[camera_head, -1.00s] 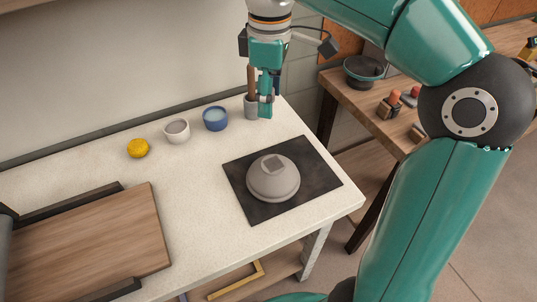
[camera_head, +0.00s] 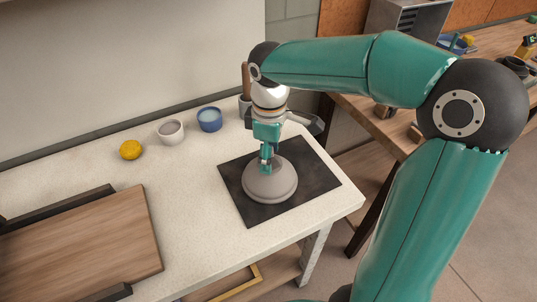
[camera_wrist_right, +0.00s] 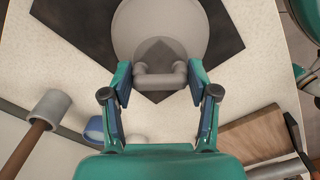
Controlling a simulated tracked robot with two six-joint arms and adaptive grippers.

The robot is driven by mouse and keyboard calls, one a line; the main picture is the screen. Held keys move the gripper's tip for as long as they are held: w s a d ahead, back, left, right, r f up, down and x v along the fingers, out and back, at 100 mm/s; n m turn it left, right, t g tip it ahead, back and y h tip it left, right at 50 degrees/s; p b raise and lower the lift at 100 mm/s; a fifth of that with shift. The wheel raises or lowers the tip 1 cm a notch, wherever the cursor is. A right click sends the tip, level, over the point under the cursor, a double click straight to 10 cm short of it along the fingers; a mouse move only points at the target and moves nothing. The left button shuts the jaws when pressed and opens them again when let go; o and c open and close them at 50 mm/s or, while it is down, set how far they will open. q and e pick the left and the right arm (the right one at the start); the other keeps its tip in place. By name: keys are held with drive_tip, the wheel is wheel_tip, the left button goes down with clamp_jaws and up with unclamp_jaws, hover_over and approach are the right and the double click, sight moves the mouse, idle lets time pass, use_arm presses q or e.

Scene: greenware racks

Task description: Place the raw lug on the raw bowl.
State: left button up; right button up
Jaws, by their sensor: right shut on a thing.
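The raw bowl (camera_head: 271,188) is a grey dome lying upside down on a dark square slab (camera_head: 318,178). It also fills the top of the right wrist view (camera_wrist_right: 185,25), with a darker patch (camera_wrist_right: 160,50) on it. My right gripper (camera_head: 266,167) points down over the top of the bowl. In the wrist view its fingers are shut on the raw lug (camera_wrist_right: 160,81), a grey U-shaped handle, gripped at both ends. The lug is at the darker patch; I cannot tell whether it touches the bowl. In the head view the fingers mostly hide it. My left gripper is not in view.
A wooden board (camera_head: 85,245) lies at left.

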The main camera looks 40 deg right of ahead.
drive_tip(key=shift+f, duration=0.2)
drive_tip(key=o, duration=0.9)
drive_tip(key=shift+r, duration=0.2)
wheel_tip(320, 180, up, 12)
drive_tip(key=shift+f+p, duration=0.1)
drive_tip(key=shift+p, duration=0.75)
